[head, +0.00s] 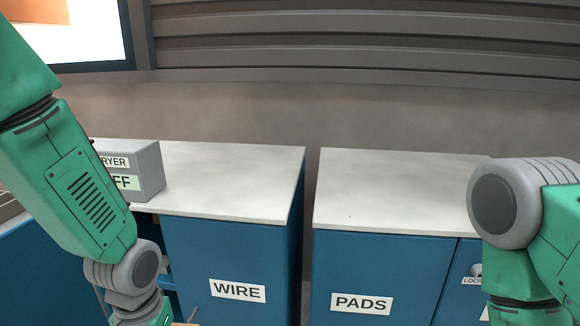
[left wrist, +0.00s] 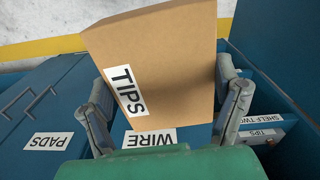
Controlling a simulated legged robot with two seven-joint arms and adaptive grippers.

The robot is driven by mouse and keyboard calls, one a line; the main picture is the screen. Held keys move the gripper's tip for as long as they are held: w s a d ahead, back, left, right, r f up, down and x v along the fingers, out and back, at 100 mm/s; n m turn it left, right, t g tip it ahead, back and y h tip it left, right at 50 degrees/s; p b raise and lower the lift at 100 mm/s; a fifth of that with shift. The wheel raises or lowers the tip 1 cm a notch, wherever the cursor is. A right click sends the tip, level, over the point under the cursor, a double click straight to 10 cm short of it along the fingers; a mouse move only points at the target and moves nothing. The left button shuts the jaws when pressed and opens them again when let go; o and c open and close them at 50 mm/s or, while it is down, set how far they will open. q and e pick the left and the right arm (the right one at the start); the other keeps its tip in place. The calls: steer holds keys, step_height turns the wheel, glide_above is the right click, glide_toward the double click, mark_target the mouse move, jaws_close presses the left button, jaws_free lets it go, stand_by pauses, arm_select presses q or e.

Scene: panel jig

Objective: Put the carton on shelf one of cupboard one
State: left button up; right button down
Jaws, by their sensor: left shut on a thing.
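In the left wrist view a brown carton (left wrist: 175,60) with a white TIPS label is between the two fingers of my left gripper (left wrist: 165,78), which is shut on it. In the head view my left arm reaches down at the left, and the gripper is mostly below the picture. A blue cupboard with a WIRE door (head: 225,265) stands below the left worktop, with an open part at its left edge. No cupboard number or shelf one label is readable. My right gripper is out of view.
A second blue cupboard with a PADS door (head: 375,275) stands to the right across a narrow gap. A grey box (head: 148,172) with a partly hidden label sits on the left white worktop (head: 235,175). The right worktop (head: 395,190) is mostly clear.

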arm_select(q)
steer(key=shift+s+a+f, duration=0.2)
steer(key=shift+s+f, duration=0.2)
steer(key=shift+s, duration=0.05)
steer(key=shift+s+a+f, duration=0.2)
steer(key=shift+s+f, duration=0.15)
steer(key=shift+s, duration=0.1)
steer(key=shift+r, duration=0.15)
